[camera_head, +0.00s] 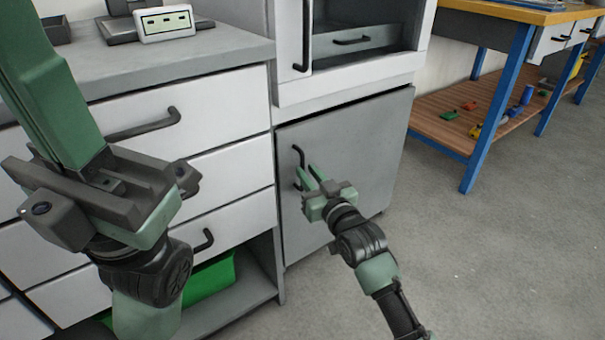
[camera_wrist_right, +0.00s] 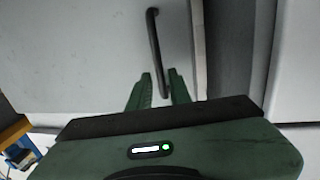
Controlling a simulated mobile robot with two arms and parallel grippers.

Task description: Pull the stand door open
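The stand door (camera_head: 345,150) is a grey panel under a white cabinet. It looks closed or nearly so; I cannot tell if it is slightly ajar. Its dark bar handle (camera_head: 299,156) stands upright near the left edge. My right gripper (camera_head: 307,174) is at the handle's lower part. In the right wrist view the handle (camera_wrist_right: 154,40) runs down between the two green fingertips (camera_wrist_right: 160,82), closer to the right finger. The fingers are apart; contact is not clear. My left gripper (camera_head: 45,70) is raised at the left, away from the door; its finger gap cannot be made out.
A drawer unit (camera_head: 228,130) with a grey top stands left of the door, a green bin (camera_head: 210,278) in its lower opening. A small white display device (camera_head: 164,22) is on top. A blue-legged workbench (camera_head: 497,110) stands right. Grey floor (camera_head: 470,260) before the door is clear.

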